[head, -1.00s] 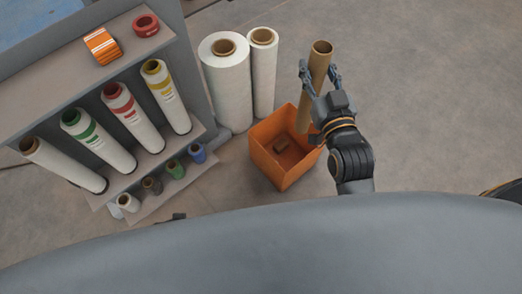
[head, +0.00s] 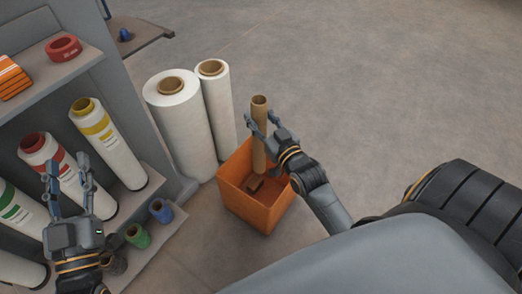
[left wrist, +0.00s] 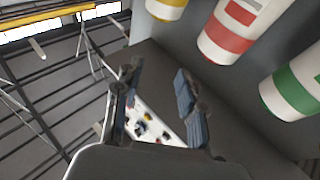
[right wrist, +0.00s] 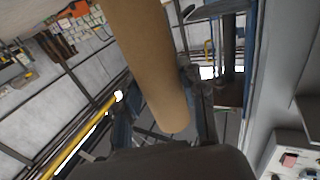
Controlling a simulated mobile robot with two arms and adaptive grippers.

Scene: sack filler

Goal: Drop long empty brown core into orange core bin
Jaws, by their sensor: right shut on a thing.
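The long brown core (head: 259,139) stands nearly upright in the head view, with its lower end inside the orange core bin (head: 248,207). My right gripper (head: 262,126) is shut on the core at about its upper middle. The core also shows large in the right wrist view (right wrist: 148,60), between the fingers. I cannot tell whether its lower end touches the bin floor. A small brown piece (head: 254,185) lies in the bin. My left gripper (head: 69,188) is open and empty, in front of the rack's rolls at the left.
A grey rack with white rolls banded yellow (head: 106,140), red (head: 65,170) and green stands at the left. Two large white film rolls (head: 184,125) stand behind the bin. Small coloured rolls lie on the low shelf. The floor to the right is clear.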

